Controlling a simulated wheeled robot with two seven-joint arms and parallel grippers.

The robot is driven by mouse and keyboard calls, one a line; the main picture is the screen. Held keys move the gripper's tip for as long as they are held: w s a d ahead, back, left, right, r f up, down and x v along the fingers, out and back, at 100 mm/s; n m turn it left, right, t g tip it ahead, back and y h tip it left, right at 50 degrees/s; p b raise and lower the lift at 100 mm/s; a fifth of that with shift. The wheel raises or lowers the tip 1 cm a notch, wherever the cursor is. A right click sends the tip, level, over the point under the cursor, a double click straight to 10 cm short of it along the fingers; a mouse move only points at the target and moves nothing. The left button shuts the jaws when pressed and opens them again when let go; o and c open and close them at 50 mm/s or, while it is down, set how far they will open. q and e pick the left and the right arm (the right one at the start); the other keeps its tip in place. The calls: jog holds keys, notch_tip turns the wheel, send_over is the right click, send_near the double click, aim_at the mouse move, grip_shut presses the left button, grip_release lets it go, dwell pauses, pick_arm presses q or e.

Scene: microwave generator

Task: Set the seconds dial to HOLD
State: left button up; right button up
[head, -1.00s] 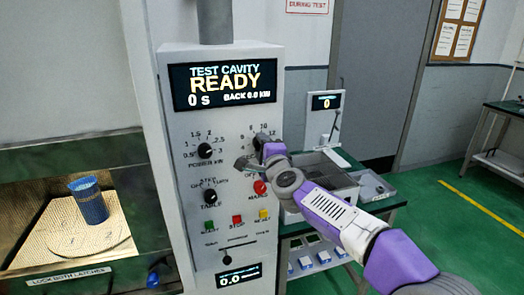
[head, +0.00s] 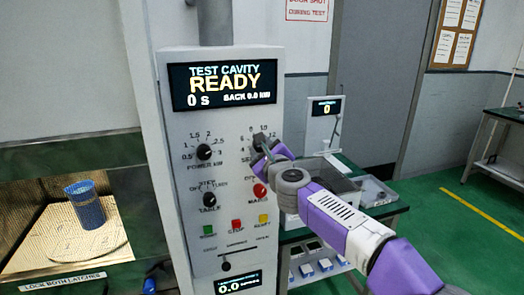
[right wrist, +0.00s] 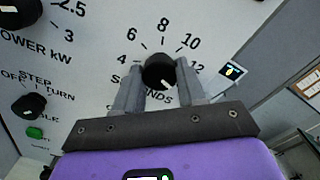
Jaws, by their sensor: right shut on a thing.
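The seconds dial (right wrist: 159,71) is a black round knob on the white panel, with printed marks 6, 8, 10 and 12 visible around its upper side in the right wrist view. A pale pointer line on it points to the lower right. Its lower labels, including any HOLD mark, are hidden by my gripper. My right gripper (right wrist: 161,80) has one finger on each side of the knob and is shut on it. In the head view the right gripper (head: 264,150) covers most of the dial. My left gripper is not in view.
The panel display (head: 222,86) reads TEST CAVITY READY, 0 s. The power knob (head: 204,152), table knob (head: 209,199) and red knob (head: 260,191) sit close by. Green, red (head: 237,225) and yellow buttons lie below. An open cavity with a blue cup (head: 86,205) is at left.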

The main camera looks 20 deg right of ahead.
jog(key=shift+m, duration=0.4)
jog(key=o, duration=1.1)
jog(key=shift+s, duration=0.1)
jog(key=s+b, duration=0.1)
jog(key=s, duration=0.6)
jog(key=shift+s+d, duration=0.15)
jog(key=shift+s, duration=0.05)
